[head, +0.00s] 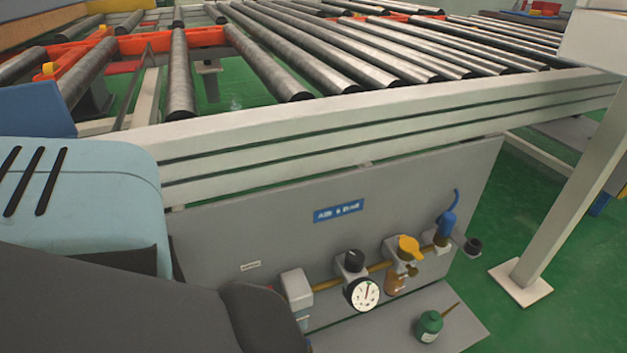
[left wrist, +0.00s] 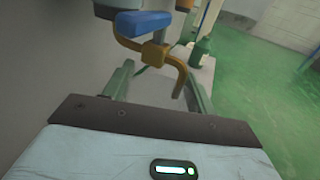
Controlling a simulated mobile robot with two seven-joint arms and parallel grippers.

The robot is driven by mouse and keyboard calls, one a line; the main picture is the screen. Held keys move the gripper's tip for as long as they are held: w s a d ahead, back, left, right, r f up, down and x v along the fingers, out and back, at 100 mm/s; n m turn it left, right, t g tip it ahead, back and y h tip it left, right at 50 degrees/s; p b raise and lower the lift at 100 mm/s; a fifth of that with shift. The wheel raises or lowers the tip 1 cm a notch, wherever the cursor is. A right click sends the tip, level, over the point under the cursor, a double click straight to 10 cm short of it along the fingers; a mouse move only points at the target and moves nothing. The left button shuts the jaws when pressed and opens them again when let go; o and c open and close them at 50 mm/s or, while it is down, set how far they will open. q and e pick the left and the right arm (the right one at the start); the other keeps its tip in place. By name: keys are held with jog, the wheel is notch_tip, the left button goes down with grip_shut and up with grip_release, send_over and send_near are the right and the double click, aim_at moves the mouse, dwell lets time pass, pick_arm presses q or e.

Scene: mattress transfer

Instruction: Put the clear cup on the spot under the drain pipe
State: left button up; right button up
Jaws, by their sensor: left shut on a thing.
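My left gripper (left wrist: 158,86) shows in the left wrist view with its two greenish fingers apart. Nothing opaque is between them; the clear cup's outline cannot be made out, so what they grip looks see-through. A brass drain pipe (left wrist: 181,75) with a blue lever (left wrist: 143,23) is just beyond the fingers, bending downward. In the head view my dark left arm covers the bottom left and hides the left gripper, the cup, the drain pipe and the spot under it. My right gripper is in neither view.
A grey panel (head: 230,235) under the roller conveyor (head: 330,60) carries a gauge (head: 363,294) and a yellow-handled valve (head: 408,248). A green bottle (head: 429,325) stands on the ledge (head: 375,335), also in the left wrist view (left wrist: 203,50). A white post (head: 575,180) stands at right.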

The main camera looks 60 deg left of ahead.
pick_arm(q)
jog(key=w+d, duration=0.1)
jog(key=w+r, duration=0.1)
jog(key=w, duration=0.1)
jog(key=shift+d+t+h, duration=0.3)
jog(key=shift+d, duration=0.1)
jog(key=f+b, duration=0.5)
jog(key=shift+w+d+f, duration=0.15)
jog(key=shift+w+d, duration=0.1)
jog(key=shift+s+a+f+b, duration=0.15)
jog(key=shift+a+f+b, duration=0.1)
jog(key=shift+f+b, duration=0.55)
jog(key=shift+s+a+r, duration=0.1)
jog(key=shift+r, duration=0.05)
jog(key=shift+s+a+f, duration=0.1)
jog(key=shift+f, duration=0.45)
jog(key=o, duration=1.5)
jog(key=shift+o, duration=0.2)
